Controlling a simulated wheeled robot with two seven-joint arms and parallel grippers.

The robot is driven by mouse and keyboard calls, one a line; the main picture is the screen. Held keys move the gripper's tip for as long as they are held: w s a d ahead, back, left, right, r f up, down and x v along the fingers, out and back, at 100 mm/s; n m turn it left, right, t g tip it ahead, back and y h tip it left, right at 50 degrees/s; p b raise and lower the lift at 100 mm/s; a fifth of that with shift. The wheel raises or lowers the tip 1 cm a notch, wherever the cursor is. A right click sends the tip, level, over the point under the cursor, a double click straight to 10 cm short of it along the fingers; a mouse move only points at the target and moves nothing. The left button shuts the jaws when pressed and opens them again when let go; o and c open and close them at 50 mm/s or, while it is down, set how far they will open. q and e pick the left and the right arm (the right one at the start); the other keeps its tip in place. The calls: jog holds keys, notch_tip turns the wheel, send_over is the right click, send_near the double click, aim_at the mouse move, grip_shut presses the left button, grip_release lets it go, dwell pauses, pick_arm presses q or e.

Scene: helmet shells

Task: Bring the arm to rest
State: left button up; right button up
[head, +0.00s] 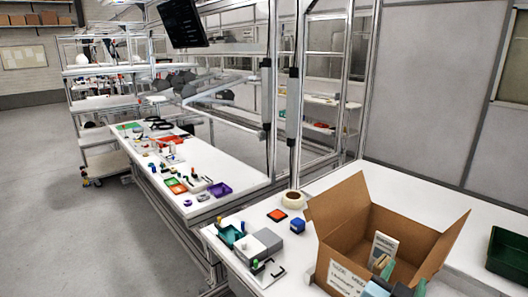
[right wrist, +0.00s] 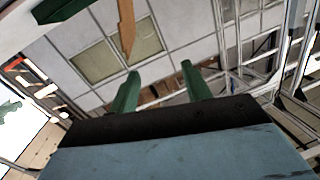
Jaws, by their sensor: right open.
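My right gripper (head: 384,267) shows at the bottom of the head view, in front of or over the open cardboard box (head: 350,222); I cannot tell if it is inside the box. In the right wrist view its two green fingers (right wrist: 160,88) stand apart with nothing between them. The wrist view looks out toward the wall and metal frames, at a tilt. My left gripper is in neither view.
A printed card (head: 383,246) stands in the box. A dark green bin (head: 508,254) is at the right edge. White table between box and bin is clear.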

jog(key=s+a+r+n+t+y, duration=0.2)
jog(key=a+r+n+t+y, duration=0.5)
jog(key=t+y, duration=0.15)
jog(key=s+a+f+n+g+y, duration=0.8)
jog(key=a+f+n+g+y, duration=0.1)
jog(key=a+f+n+y, duration=0.15)
jog(key=s+d+f+m+g+h, duration=0.65)
jog(key=s+d+f+g, duration=0.35)
jog(key=s+d+f, duration=0.4)
notch_tip(320, 180, down, 26)
jog(key=s+a+n+b, duration=0.1)
jog(key=s+a+b, duration=0.1)
jog(key=b, duration=0.2)
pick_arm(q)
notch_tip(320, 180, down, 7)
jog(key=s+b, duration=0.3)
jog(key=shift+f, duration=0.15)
pick_arm(e)
jog(key=s+d+f+g+h, duration=0.1)
jog(key=s+d+f+g, duration=0.1)
jog(key=s+f, duration=1.4)
notch_tip(320, 180, down, 3)
jog(key=shift+d+f, duration=0.1)
jog(key=shift+d, duration=0.1)
